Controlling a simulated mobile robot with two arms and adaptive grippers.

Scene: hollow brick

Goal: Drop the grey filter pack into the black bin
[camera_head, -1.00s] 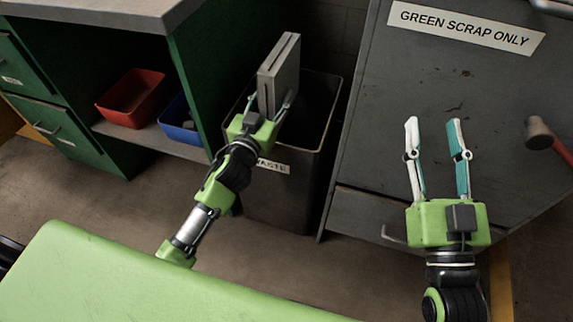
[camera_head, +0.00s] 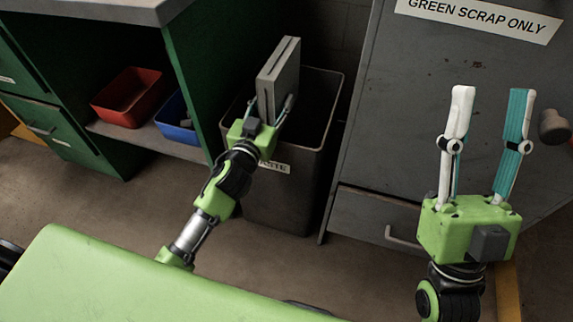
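The grey filter pack (camera_head: 279,78) is a flat grey block held upright, slightly tilted, over the mouth of the black bin (camera_head: 312,150). My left gripper (camera_head: 270,108) has its fingers on both sides of the pack's lower part and appears shut on it. The bin stands between the green bench and the grey cabinet, with a partly covered label on its front. The pack's lower end and the bin's bottom are hidden. My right gripper (camera_head: 488,125) is open and empty in front of the grey cabinet.
A red tray (camera_head: 130,97) and a blue tray (camera_head: 176,122) sit on the shelf of the green bench (camera_head: 196,70). The grey cabinet (camera_head: 400,100) is labelled "GREEN SCRAP ONLY". A hammer-like head (camera_head: 554,126) shows at the right edge.

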